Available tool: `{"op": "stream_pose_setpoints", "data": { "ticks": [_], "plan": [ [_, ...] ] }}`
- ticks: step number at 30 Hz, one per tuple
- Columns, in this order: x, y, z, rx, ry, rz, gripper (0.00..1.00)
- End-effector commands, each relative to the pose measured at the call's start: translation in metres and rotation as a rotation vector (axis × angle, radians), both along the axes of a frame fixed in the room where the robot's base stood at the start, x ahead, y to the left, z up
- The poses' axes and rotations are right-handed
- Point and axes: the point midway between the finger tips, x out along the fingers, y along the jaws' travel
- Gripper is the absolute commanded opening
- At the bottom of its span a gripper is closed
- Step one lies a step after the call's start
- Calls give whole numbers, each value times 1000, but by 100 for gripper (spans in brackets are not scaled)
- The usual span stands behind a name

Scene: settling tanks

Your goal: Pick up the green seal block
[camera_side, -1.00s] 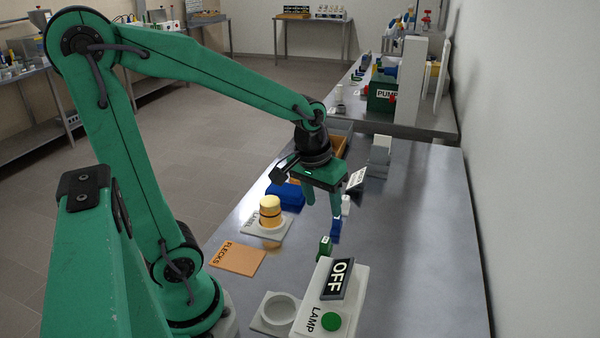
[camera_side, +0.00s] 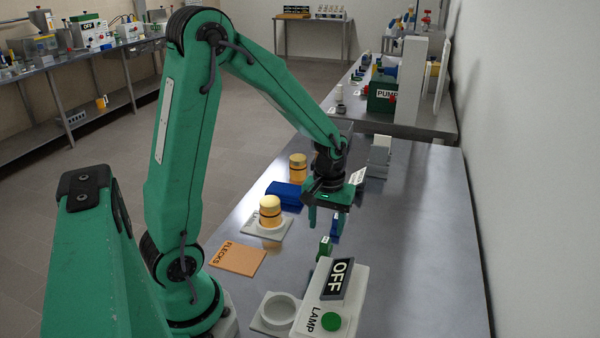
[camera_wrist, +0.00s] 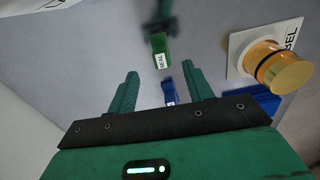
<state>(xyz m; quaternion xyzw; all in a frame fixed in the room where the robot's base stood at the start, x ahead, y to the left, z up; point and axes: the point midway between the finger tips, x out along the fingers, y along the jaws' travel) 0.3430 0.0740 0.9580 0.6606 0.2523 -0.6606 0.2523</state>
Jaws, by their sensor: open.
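The green seal block (camera_side: 325,247) is a small upright block with a white label, standing on the grey bench behind the lamp box. In the wrist view the green block (camera_wrist: 161,45) lies beyond the fingertips, roughly in line with the gap between them. My gripper (camera_side: 327,222) is open and empty above the bench, a little farther back than the green block and apart from it. In the wrist view both fingers of the gripper (camera_wrist: 160,73) are spread. A small blue block (camera_wrist: 169,92) shows between them; in the side view this blue block (camera_side: 336,229) is partly hidden by a finger.
The lamp box (camera_side: 345,285) with its OFF sign stands just in front of the green block, beside an empty round holder (camera_side: 279,309). To the left are an orange FLECKS card (camera_side: 237,259), a yellow jar (camera_side: 270,211) on a pad and a larger blue object (camera_side: 286,194). The bench's right side is clear.

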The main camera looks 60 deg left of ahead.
Motion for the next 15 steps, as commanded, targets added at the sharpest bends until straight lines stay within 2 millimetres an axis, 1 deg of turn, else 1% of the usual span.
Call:
{"op": "stream_pose_setpoints", "data": {
  "ticks": [7,15],
  "plan": [
    [0,0,-19,-1,2,-1,51],
    [0,0,-23,0,0,-1,51]
  ]
}}
